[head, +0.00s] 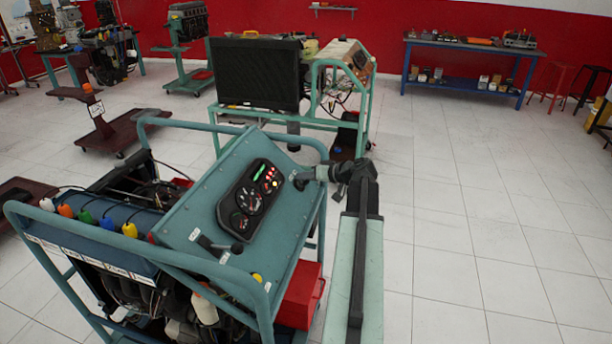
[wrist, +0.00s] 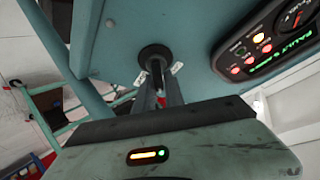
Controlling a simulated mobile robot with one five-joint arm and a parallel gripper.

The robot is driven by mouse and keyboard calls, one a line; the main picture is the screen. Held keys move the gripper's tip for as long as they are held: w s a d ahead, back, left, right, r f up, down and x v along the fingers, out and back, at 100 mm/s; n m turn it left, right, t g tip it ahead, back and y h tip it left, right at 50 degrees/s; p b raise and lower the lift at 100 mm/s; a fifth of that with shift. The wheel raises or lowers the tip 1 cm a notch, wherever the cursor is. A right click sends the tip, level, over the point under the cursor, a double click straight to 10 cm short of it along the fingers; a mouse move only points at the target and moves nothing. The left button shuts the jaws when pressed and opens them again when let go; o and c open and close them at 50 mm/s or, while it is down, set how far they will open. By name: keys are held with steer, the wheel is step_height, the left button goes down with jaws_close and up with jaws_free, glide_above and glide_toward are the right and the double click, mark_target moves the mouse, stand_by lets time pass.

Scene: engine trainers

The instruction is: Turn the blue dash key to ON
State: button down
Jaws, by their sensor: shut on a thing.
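The teal dash panel (head: 205,205) of the engine trainer carries a black gauge cluster (head: 256,198) with lit red, amber and green lights. The cluster also shows at the upper right of the wrist view (wrist: 275,38). My gripper (head: 300,181) reaches in from the right to the panel's upper right edge. In the wrist view my gripper (wrist: 157,72) is shut at the round black key switch (wrist: 155,52), with its fingers on the key. The key is almost wholly hidden between the fingers, so its blue colour and exact angle cannot be told. Small white labels (wrist: 177,68) flank the switch.
A black lever (head: 222,246) sticks out at the panel's lower left. The teal tube frame (head: 150,252) surrounds the trainer, and a red box (head: 302,295) sits low on its right. Another trainer (head: 255,75) stands behind. The tiled floor (head: 470,230) at right is clear.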

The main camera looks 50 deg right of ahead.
steer(key=shift+s+a+f, duration=0.2)
steer(key=shift+f, duration=0.1)
steer(key=c, duration=1.6)
jaws_free()
steer(key=shift+o, duration=0.6)
steer(key=shift+r, duration=0.1)
steer(key=p+v, duration=0.3)
steer(key=v, duration=0.4)
steer(key=shift+s+r+p, duration=0.2)
steer(key=shift+s+p, duration=0.1)
steer(key=shift+p, duration=0.05)
steer(key=shift+d, duration=0.1)
